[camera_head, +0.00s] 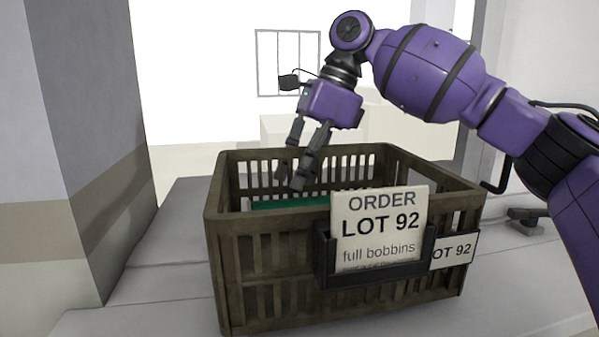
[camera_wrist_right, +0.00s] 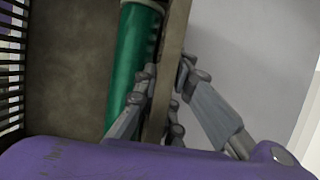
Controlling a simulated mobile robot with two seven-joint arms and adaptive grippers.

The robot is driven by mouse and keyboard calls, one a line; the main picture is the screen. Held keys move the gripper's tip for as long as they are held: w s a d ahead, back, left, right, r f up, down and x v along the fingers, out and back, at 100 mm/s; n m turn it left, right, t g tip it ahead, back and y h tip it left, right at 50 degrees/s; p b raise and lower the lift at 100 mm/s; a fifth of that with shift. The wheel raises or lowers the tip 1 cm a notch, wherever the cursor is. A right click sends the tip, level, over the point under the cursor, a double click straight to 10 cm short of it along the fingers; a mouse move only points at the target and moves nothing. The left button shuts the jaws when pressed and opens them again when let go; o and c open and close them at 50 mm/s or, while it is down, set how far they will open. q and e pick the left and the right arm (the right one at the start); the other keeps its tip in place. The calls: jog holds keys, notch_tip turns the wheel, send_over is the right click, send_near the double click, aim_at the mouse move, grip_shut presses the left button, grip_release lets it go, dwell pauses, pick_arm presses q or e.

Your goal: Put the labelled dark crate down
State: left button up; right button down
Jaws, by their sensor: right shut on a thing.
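The dark brown slatted crate (camera_head: 265,223) fills the lower middle of the head view, with its labelled side facing me. A card (camera_head: 380,224) reading "ORDER LOT 92 full bobbins" sits in a black holder on that side, and a smaller LOT 92 tag (camera_head: 453,250) is beside it. My right gripper (camera_head: 291,182) is shut on the crate's far wall. In the right wrist view the wall (camera_wrist_right: 168,65) runs between its fingers. A green roll-like thing (camera_wrist_right: 132,60) lies inside along that wall. I cannot tell whether the crate's base touches the surface below. My left gripper is out of view.
A light grey surface (camera_head: 150,285) extends under and around the crate, with bare room to its left. A grey pillar (camera_head: 95,150) stands at the left. A small dark object (camera_head: 525,219) lies at the right behind the crate.

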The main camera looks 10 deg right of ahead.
jog(key=shift+s+a+r, duration=0.1)
jog(key=shift+r, duration=0.1)
jog(key=shift+f, duration=0.15)
jog(key=shift+f, duration=0.25)
jog(key=c, duration=2.3)
grip_release()
jog(key=shift+f, duration=0.15)
jog(key=o, duration=0.5)
jog(key=shift+c, duration=0.2)
jog(key=v, duration=1.2)
jog(key=shift+r, duration=0.45)
jog(key=shift+f, duration=0.1)
